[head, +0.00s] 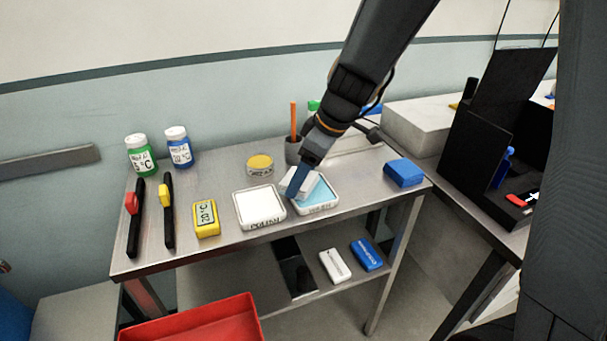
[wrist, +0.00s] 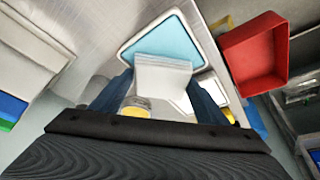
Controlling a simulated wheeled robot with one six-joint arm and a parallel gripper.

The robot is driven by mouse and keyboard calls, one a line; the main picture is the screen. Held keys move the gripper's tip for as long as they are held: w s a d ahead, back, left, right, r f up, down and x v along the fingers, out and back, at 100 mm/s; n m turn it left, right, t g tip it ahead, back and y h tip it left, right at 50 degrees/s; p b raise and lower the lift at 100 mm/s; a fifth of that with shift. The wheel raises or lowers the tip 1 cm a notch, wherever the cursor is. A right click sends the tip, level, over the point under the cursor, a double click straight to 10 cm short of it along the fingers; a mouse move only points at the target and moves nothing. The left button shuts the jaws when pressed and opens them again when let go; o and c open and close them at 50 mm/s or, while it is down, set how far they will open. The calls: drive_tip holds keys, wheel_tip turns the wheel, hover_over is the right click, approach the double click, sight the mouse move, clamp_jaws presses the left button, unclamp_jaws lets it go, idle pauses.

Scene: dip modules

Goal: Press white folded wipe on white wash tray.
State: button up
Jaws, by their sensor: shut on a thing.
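My gripper (head: 301,182) is shut on the white folded wipe (head: 303,178). In the wrist view the wipe (wrist: 163,76) sits between the two blue fingers. The white wash tray (head: 319,210) has a white rim, a blue inside and a front label too small to read surely. The wipe is over the tray's left and back part in the head view, tilted. The tray also shows beyond the wipe in the wrist view (wrist: 150,47). I cannot tell whether the wipe touches the blue surface. The fingers and wipe hide part of the tray.
A white-filled tray (head: 260,193) marked POLISH stands close on the left. A yellow-lidded pot (head: 260,164), a dark cup (head: 293,151) with an orange stick and a yellow timer (head: 206,218) are near. A blue box (head: 404,173) is at right. The table front right is clear.

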idle(0.4)
drive_tip(key=shift+r+p, duration=2.1)
drive_tip(key=shift+r, duration=1.45)
